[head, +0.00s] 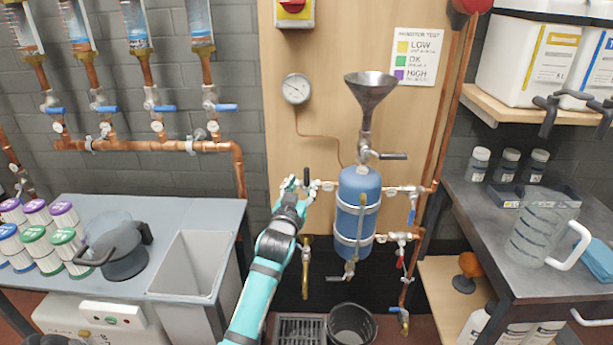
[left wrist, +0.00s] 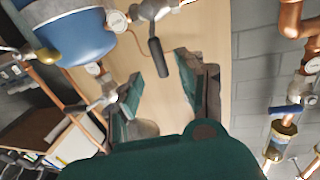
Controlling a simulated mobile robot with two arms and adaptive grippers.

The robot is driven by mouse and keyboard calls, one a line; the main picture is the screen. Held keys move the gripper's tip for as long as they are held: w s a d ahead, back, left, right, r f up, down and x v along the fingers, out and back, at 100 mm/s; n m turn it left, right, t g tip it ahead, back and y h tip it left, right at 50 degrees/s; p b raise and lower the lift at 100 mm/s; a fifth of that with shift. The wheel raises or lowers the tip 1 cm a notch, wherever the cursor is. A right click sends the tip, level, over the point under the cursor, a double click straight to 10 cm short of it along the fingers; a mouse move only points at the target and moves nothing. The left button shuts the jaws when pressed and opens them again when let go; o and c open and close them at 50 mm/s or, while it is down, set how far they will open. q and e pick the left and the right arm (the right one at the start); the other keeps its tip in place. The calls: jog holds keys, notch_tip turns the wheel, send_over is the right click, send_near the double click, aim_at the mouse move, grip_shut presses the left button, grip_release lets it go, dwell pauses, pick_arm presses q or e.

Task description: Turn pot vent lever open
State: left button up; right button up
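The blue pot (head: 352,222) is strapped upright to the wooden panel, with a funnel (head: 369,92) above it. It also shows at the upper left in the left wrist view (left wrist: 68,38). A short black lever (head: 306,176), seemingly the vent lever, sits on the pipe fitting left of the pot. In the left wrist view this lever (left wrist: 158,58) hangs from a metal valve, pointing roughly down the picture. My left gripper (head: 297,190) is at this lever in the head view. Its fingers (left wrist: 166,88) are spread, with the lever's free end near the gap; contact cannot be told. My right gripper is out of view.
A round gauge (head: 296,89) is on the panel. Pipes with blue-handled valves (head: 221,107) run at the left. A bench with a clear jug (head: 543,230) stands right. A dark bucket (head: 350,325) is below the pot.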

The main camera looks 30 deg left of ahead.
aim_at(306, 177)
pick_arm(q)
jog(key=x, duration=0.6)
jog(key=shift+c, duration=0.3)
grip_shut()
jog(key=shift+w+f, duration=0.1)
jog(key=shift+f, duration=0.2)
